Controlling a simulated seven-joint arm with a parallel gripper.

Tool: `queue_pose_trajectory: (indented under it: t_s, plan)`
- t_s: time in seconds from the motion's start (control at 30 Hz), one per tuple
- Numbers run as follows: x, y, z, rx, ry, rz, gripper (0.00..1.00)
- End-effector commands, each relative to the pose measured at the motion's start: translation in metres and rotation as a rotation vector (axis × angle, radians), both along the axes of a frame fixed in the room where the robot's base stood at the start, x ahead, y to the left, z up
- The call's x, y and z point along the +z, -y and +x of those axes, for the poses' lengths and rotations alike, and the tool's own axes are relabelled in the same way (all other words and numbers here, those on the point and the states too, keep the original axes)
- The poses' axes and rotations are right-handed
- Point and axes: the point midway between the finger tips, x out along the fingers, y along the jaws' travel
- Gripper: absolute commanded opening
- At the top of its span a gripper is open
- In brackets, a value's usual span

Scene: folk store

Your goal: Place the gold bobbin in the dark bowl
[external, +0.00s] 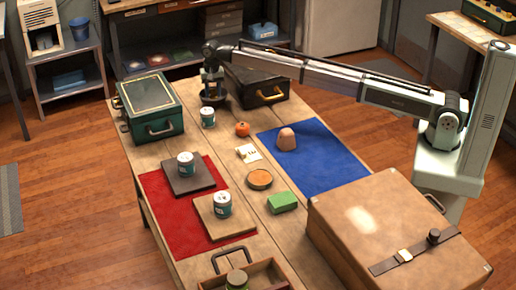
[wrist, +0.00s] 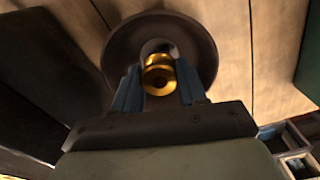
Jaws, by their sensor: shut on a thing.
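The gold bobbin (wrist: 159,75) is between the two blue fingers of my gripper (wrist: 158,88) in the wrist view, and the gripper is shut on it. The dark bowl (wrist: 198,45) lies behind the bobbin in the wrist view, and the bobbin appears over its middle. In the external view my gripper (external: 212,84) points down at the dark bowl (external: 213,100) at the table's far end. The bobbin cannot be made out there. I cannot tell whether it touches the bowl.
A green case (external: 152,107) stands left of the bowl and a black case (external: 257,88) right of it, both close. A teal-labelled jar (external: 208,118) and an orange tomato-like object (external: 242,129) stand just in front. A brown suitcase (external: 385,225) fills the near right.

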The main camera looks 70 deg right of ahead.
Motion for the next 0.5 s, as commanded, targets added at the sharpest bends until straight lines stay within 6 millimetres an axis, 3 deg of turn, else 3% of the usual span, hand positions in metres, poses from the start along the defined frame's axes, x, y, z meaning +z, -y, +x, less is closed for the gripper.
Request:
queue_pose_trajectory:
  t_s: [0.13, 0.17, 0.5]
  plan:
    - [0.0000, 0.0000, 0.0000, 0.000, 0.000, 0.000, 0.12]
    - [0.0000, 0.0001, -0.0001, 0.000, 0.000, 0.000, 0.43]
    - [0.0000, 0.0000, 0.0000, 0.000, 0.000, 0.000, 0.71]
